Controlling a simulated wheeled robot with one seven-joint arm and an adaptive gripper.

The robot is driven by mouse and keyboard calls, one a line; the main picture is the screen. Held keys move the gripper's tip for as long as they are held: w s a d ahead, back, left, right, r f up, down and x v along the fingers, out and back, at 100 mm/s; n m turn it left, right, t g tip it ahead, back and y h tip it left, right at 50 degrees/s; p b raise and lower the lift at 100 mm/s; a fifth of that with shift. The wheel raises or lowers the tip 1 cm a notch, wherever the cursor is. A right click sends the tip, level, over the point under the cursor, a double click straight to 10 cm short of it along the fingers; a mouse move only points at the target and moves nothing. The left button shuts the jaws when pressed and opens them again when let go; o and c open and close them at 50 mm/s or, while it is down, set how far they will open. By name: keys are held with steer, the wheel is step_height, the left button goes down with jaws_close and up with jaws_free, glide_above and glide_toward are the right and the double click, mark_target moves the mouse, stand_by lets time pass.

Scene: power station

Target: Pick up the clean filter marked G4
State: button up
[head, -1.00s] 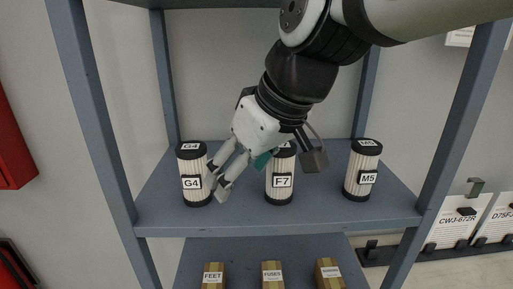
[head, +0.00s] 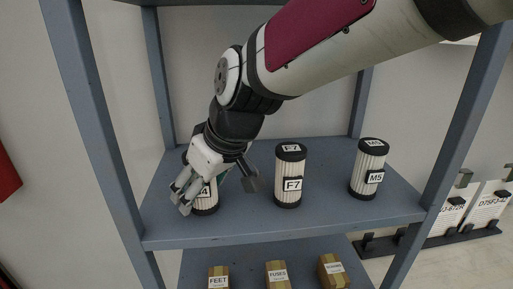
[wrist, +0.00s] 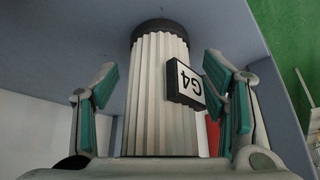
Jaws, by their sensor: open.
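The filter marked G4 (head: 206,202) stands upright at the left of the upper shelf, mostly hidden behind my gripper in the head view. In the wrist view the pleated white filter (wrist: 160,95) with a black cap and its G4 label shows between the two fingers. My gripper (head: 180,200) is open, with one teal-padded finger on each side of the filter in the wrist view (wrist: 165,105). Gaps show between the pads and the filter.
The filter F7 (head: 290,172) stands mid-shelf and the filter M5 (head: 368,168) stands at the right. Grey rack posts (head: 90,130) flank the shelf (head: 330,205). Small boxes (head: 277,274) sit on the shelf below.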

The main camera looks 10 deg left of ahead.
steer(key=c, duration=1.3)
steer(key=shift+r, duration=0.15)
